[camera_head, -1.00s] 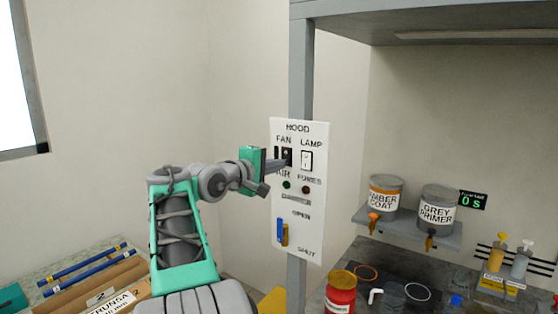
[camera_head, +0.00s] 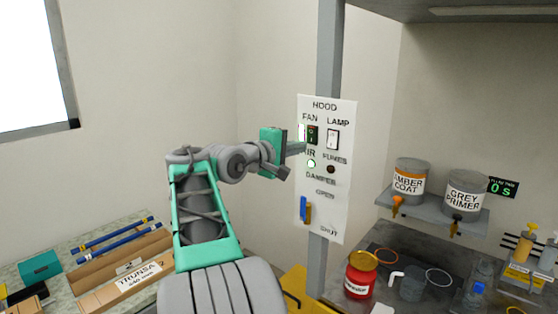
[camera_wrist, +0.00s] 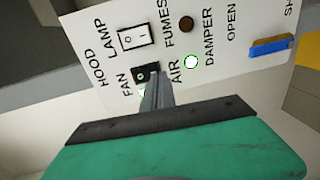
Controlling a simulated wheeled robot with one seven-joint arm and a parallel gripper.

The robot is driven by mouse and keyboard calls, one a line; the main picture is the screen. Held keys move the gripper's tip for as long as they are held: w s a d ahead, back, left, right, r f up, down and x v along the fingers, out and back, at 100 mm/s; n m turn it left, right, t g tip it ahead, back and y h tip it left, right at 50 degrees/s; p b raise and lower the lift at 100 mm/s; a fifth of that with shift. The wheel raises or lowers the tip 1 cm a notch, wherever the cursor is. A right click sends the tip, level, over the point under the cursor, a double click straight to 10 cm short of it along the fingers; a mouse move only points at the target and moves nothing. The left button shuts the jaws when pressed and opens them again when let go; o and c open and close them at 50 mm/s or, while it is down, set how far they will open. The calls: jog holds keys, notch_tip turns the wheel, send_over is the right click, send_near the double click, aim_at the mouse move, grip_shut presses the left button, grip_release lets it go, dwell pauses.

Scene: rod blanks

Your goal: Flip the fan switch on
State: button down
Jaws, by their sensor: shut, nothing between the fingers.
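The white hood panel (camera_head: 326,226) is fixed to a grey post. Its black fan switch (camera_head: 313,134) sits under the FAN label, left of the white lamp switch (camera_head: 333,139). The fan switch also shows in the wrist view (camera_wrist: 143,73), partly covered by my fingers. My gripper (camera_head: 302,148) is shut and empty, with its fingertips at the fan switch's lower left; I cannot tell if they touch it. The air light (camera_head: 311,163) glows green. The fumes light (camera_head: 331,169) is dark. A lit strip shows left of the fan switch.
The blue damper lever (camera_head: 305,209) is low on the panel. To the right, a shelf holds the amber coat can (camera_head: 408,183) and grey primer can (camera_head: 463,197). A red jar (camera_head: 359,279) stands on the bench below.

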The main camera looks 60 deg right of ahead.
jog(key=w+a+f+b, duration=0.1)
jog(key=a+b, duration=0.1)
jog(key=a, duration=0.8)
jog(key=shift+w+a+f, duration=0.2)
jog(key=shift+w+a, duration=0.15)
jog(key=shift+w, duration=0.05)
